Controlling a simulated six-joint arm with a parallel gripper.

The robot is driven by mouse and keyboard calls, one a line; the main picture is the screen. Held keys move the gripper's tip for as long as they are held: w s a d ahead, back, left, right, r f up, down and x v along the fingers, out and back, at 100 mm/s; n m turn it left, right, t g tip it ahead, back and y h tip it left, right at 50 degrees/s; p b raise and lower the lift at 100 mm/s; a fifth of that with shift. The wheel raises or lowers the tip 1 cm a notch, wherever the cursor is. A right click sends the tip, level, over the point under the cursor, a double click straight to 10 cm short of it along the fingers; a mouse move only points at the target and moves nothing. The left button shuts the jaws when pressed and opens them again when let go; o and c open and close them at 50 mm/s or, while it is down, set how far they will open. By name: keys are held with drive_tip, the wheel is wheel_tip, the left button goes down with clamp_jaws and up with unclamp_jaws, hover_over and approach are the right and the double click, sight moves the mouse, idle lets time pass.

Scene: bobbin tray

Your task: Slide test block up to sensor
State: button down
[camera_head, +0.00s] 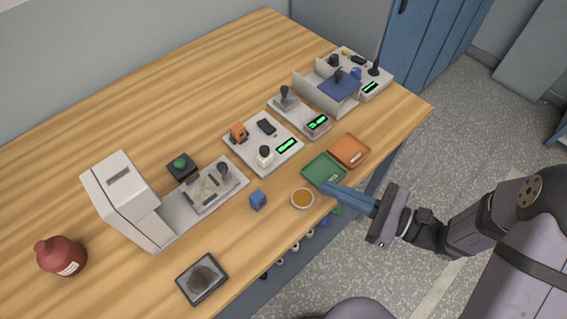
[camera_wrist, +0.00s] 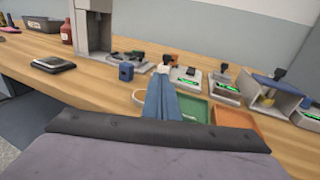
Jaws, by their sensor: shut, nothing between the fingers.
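A small blue block (camera_head: 258,200) sits on the bare wood near the front edge, left of the round dish; it also shows in the wrist view (camera_wrist: 126,72). I take it as the test block, but cannot be sure. Which part is the sensor is unclear; one pale station plate (camera_head: 248,150) behind the block carries an orange part (camera_head: 238,132), a white knob and a green-lit display (camera_head: 286,146). My gripper (camera_head: 326,190) is shut and empty, its blue fingers over the front edge beside the green tray. It also shows in the wrist view (camera_wrist: 163,78).
A green tray (camera_head: 318,180), an orange tray (camera_head: 349,161) and an amber-filled dish (camera_head: 302,198) lie near the front edge. More stations stand behind to the right. A tall grey machine (camera_head: 128,198), green button (camera_head: 180,164), dark pad (camera_head: 202,279) and red bottle (camera_head: 61,256) stand left.

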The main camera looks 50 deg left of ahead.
drive_tip(key=shift+w+a+f+m+t+y, duration=0.3)
drive_tip(key=shift+w+a+m+t, duration=0.1)
drive_tip(key=shift+w, duration=0.1)
drive_tip(key=p, duration=0.4)
approach(269, 153)
drive_tip(key=x, duration=0.4)
drive_tip(key=shift+s+a+r, duration=0.1)
drive_tip(key=shift+a, duration=0.25)
drive_tip(key=shift+p+x, duration=0.3)
drive_tip(key=shift+x, duration=0.6)
